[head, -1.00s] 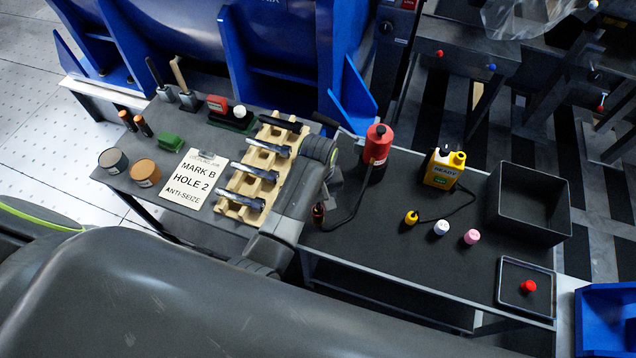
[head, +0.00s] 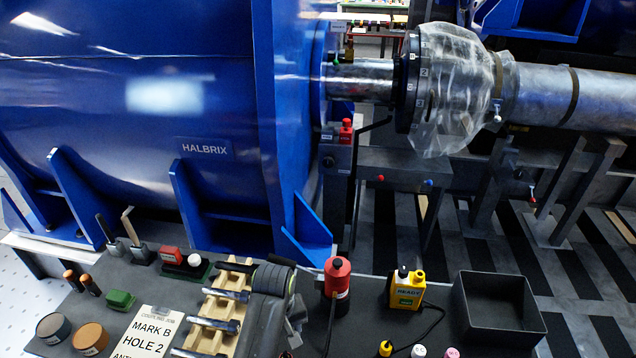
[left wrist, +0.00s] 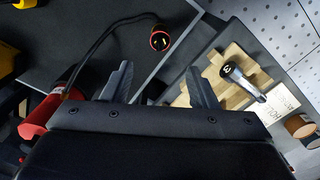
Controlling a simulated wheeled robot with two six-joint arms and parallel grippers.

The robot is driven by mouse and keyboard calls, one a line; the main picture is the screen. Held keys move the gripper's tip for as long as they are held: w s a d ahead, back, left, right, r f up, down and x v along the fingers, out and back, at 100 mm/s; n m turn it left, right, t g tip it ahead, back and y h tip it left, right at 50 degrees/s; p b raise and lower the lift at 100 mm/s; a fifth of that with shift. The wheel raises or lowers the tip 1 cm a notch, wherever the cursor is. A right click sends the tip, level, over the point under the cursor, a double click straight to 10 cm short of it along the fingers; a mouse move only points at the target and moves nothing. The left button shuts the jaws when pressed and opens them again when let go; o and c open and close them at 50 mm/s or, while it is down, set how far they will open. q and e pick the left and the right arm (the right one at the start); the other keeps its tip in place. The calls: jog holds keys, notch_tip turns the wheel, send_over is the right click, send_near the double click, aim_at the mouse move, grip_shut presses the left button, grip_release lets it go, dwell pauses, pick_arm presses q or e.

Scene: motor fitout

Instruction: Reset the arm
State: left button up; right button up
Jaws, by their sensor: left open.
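My left gripper (head: 297,314) hangs over the dark bench, just right of the wooden bolt rack (head: 246,266). In the left wrist view its two dark fingers (left wrist: 161,88) are spread apart with nothing between them. My left arm hides part of the bench right of the rack. My right gripper is in neither view.
A card (head: 148,330) lies left of the rack. The blue HALBRIX housing (head: 150,110) rises behind the bench.

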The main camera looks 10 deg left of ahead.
pick_arm(q)
jog(key=s+a+r+m+t+y, duration=0.1)
jog(key=s+a+r+m+t, duration=0.15)
jog(key=s+a, duration=0.8)
jog(key=s+a+r+m+t+y, duration=0.1)
jog(key=s+a+r+m, duration=0.15)
jog(key=s+a, duration=0.75)
notch_tip(320, 180, down, 24)
jog(key=s+d+g, duration=0.1)
jog(key=s+d, duration=0.1)
jog(key=s, duration=0.1)
jog(key=s+d+f+g+h, duration=0.1)
jog(key=s+f, duration=1.4)
jog(key=f, duration=0.1)
jog(key=shift+d+f, duration=0.2)
jog(key=shift+f, duration=0.15)
